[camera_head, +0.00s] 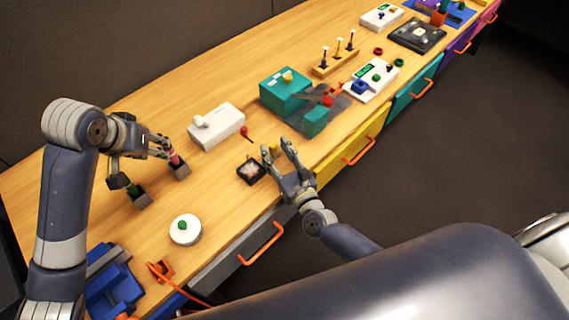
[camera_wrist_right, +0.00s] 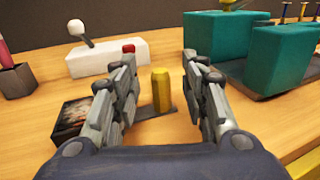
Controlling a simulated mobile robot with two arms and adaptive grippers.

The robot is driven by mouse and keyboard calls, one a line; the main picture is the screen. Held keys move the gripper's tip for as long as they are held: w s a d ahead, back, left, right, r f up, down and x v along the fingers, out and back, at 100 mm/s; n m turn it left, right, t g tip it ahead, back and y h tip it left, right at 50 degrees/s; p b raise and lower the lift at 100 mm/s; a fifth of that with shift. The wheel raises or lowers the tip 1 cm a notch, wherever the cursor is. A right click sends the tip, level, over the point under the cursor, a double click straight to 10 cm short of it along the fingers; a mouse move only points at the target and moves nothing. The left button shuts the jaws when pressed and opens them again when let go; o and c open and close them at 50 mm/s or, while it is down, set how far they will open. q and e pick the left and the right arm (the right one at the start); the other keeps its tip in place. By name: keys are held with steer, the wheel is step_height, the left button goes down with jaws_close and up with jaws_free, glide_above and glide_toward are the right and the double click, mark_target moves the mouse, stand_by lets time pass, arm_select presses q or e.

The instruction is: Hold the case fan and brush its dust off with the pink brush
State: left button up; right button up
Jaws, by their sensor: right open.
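The case fan (camera_head: 251,171) is a small dark square with a dusty face, lying on the table; it also shows in the right wrist view (camera_wrist_right: 75,116). An upright yellow grip (camera_wrist_right: 161,90) stands beside it on a flat grey strip. My right gripper (camera_head: 284,152) is open, its fingers on either side of the yellow grip with gaps visible. The pink brush (camera_head: 175,158) stands upright in a grey holder (camera_head: 180,172). My left gripper (camera_head: 166,147) is at the pink brush's handle; whether its fingers are closed on it is unclear.
Bare wood lies between the fan and the brush holders.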

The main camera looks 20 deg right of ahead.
steer(key=shift+w+a, duration=0.2)
steer(key=shift+w, duration=0.9)
jaws_close()
